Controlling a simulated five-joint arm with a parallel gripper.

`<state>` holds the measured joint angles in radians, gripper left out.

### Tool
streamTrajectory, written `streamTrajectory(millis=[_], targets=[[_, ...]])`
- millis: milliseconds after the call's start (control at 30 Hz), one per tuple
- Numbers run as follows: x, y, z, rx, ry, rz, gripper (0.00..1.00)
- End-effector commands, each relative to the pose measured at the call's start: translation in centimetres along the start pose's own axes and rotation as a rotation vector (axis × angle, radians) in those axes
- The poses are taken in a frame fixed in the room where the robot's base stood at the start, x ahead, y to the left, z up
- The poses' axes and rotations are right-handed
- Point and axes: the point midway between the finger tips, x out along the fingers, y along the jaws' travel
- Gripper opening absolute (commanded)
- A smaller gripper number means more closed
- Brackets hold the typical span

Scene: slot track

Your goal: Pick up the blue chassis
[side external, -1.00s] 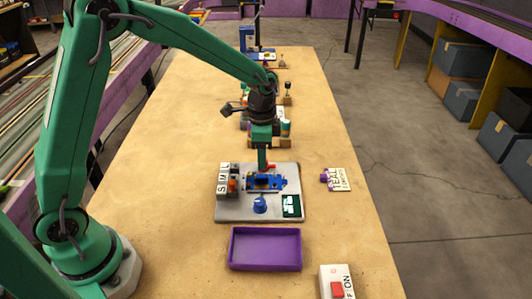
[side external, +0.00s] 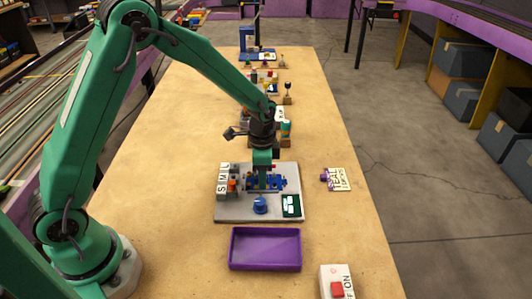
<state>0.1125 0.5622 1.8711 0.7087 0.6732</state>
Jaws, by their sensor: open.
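The blue chassis (side external: 276,184) lies on a grey plate (side external: 234,213) in the middle of the table. My gripper (side external: 263,184) points straight down at it, with the fingertips at or just over the chassis. The gripper is open. The finger ends are small and partly merge with the chassis, so I cannot tell whether they straddle it or touch it.
The plate also bears lettered blocks (side external: 223,181), an orange piece (side external: 233,184), a blue knob (side external: 260,205) and a green panel (side external: 291,205). A purple tray (side external: 265,264) lies in front.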

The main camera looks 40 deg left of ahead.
Motion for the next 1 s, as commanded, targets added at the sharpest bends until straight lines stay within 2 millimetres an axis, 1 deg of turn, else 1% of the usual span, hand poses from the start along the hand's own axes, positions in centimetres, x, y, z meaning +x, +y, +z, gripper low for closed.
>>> streamTrajectory(millis=[100,533,567,700,767,1000], targets=[[0.32,0.01,0.02,0.000,0.000,0.000,0.42],[0.27,-0.01,0.00,0.000,0.000,0.000,0.42],[0.26,-0.01,0.00,0.000,0.000,0.000,0.38],[0.26,-0.01,0.00,0.000,0.000,0.000,0.10],[0.26,-0.01,0.00,0.000,0.000,0.000,0.00],[0.24,-0.02,-0.01,0.000,0.001,-0.001,0.00]])
